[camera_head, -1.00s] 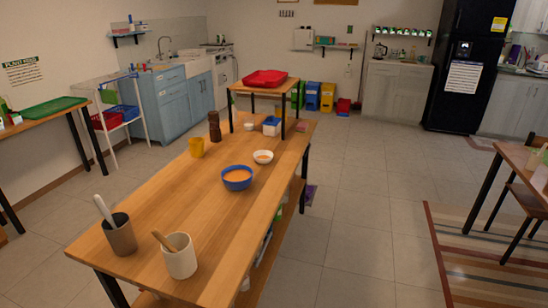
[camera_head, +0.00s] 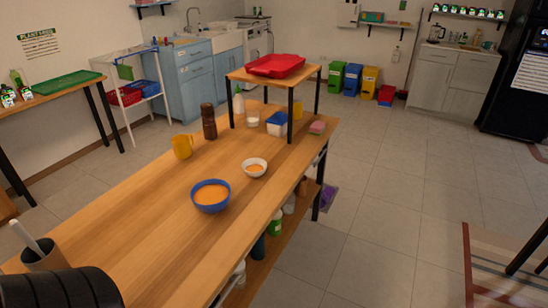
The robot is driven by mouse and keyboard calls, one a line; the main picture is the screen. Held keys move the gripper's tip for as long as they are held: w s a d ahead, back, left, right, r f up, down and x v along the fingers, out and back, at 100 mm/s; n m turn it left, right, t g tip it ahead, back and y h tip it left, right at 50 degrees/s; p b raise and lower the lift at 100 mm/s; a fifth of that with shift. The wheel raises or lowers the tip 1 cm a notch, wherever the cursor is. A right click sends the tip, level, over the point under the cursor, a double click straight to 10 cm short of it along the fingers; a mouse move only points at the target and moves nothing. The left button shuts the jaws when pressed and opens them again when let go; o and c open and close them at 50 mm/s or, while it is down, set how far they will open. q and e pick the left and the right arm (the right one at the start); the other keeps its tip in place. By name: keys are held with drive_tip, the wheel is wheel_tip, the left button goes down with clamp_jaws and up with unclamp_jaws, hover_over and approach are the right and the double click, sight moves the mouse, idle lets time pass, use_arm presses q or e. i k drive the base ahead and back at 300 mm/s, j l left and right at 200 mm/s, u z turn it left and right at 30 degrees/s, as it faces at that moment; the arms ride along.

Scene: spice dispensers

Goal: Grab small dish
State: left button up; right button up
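A small white dish (camera_head: 255,168) with orange contents stands on the long wooden table (camera_head: 150,211). It is just behind and to the right of a larger blue bowl (camera_head: 211,196), which also holds something orange. A dark rounded part, which seems to be mine, shows at the bottom left corner and covers the near end of the table. No gripper fingers show in this view.
A yellow mug (camera_head: 182,147) and a brown pepper mill (camera_head: 209,121) stand left of the dish. A raised wooden shelf (camera_head: 240,76) with a red tray (camera_head: 275,65) stands behind it. A grey cup (camera_head: 44,257) is at the near left. Floor to the right is open.

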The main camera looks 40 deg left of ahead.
sight(255, 167)
drive_tip(key=i+l, duration=0.1)
drive_tip(key=i, duration=2.65)
drive_tip(key=i+u, duration=0.1)
drive_tip(key=u, duration=0.35)
drive_tip(key=i+u, duration=0.1)
drive_tip(key=u, duration=0.3)
drive_tip(key=i+u, duration=0.1)
drive_tip(key=u, duration=1.85)
